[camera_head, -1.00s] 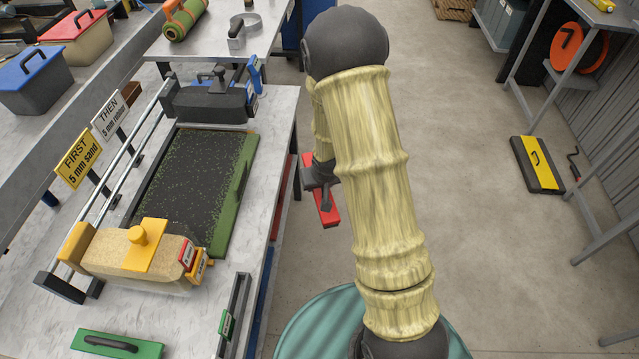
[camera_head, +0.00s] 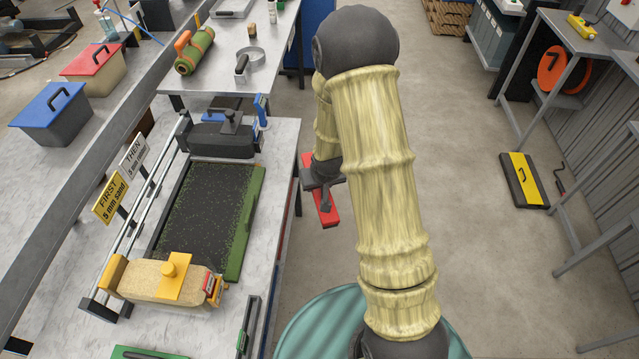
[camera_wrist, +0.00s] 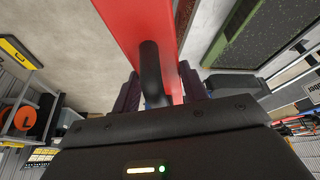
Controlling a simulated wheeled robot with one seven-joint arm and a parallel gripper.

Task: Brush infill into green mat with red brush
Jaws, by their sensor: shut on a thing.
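The red brush (camera_head: 326,207) is in my gripper (camera_head: 322,185), held off the right side of the bench, over the floor. In the wrist view the red brush (camera_wrist: 140,22) fills the top middle, with its dark handle (camera_wrist: 151,68) between the jaws of my gripper (camera_wrist: 152,95). The bristles are hidden. The green mat (camera_head: 210,210) lies on the bench, its middle dark with green flecks and its right border plain green (camera_head: 246,225). My gripper is to the right of the mat, apart from it.
A sand-coloured hopper (camera_head: 150,282) stands at the mat's near end and a dark hopper (camera_head: 222,140) at its far end, along rails (camera_head: 128,215). A yellow sign (camera_head: 111,199) reads "FIRST 5 mm sand".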

